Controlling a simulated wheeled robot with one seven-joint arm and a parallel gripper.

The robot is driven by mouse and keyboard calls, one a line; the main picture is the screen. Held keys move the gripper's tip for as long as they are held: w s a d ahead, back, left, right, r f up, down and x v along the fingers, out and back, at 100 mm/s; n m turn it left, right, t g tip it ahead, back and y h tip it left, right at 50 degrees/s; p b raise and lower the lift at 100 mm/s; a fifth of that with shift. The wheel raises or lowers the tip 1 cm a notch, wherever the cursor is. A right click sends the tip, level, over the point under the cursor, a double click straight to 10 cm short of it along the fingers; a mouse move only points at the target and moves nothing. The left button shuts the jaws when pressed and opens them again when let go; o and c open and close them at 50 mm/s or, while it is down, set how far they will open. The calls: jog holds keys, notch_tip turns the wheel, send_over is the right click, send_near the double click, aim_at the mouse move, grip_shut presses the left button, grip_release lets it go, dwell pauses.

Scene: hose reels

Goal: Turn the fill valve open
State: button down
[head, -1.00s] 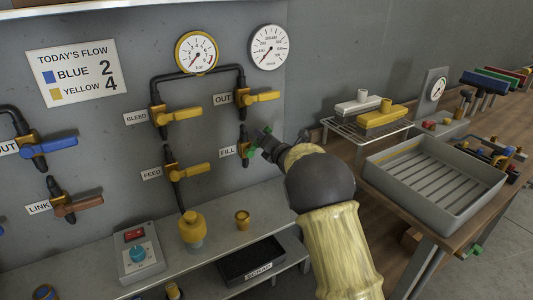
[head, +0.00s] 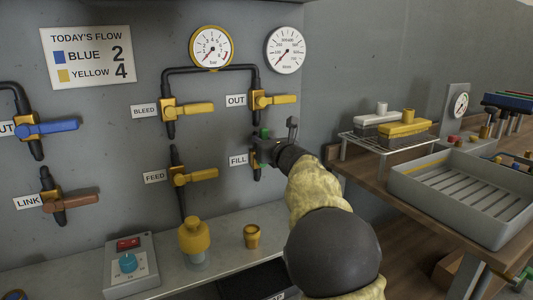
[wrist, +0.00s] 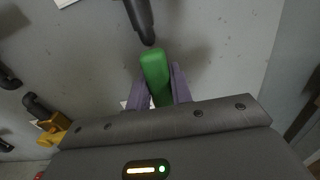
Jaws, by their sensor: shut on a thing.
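The fill valve (head: 257,172) is on the grey panel beside the FILL label (head: 238,160), mostly hidden behind my gripper. Its green handle (head: 264,132) shows as a small patch above the jaws. In the wrist view the green handle (wrist: 154,66) lies between the two purple-grey fingers, its far end sticking out past them. My gripper (head: 267,149) is shut on the handle; it also shows in the wrist view (wrist: 160,86).
Yellow-handled valves sit close by: OUT (head: 273,99) above, BLEED (head: 188,109) and FEED (head: 195,176) to the left. Below is a shelf with a yellow fitting (head: 252,236) and a control box (head: 131,265). A grey tray (head: 455,195) stands on the right bench.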

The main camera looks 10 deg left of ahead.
jog(key=shift+s+a+f+n+b, duration=0.1)
jog(key=shift+s+a+n+b, duration=0.1)
jog(key=shift+n+b, duration=0.15)
jog(key=c, duration=1.2)
grip_release()
jog(key=shift+c, duration=0.2)
jog(key=b+v, duration=0.1)
jog(key=v, duration=1.6)
jog(key=shift+s, duration=0.2)
jog(key=shift+d, duration=0.15)
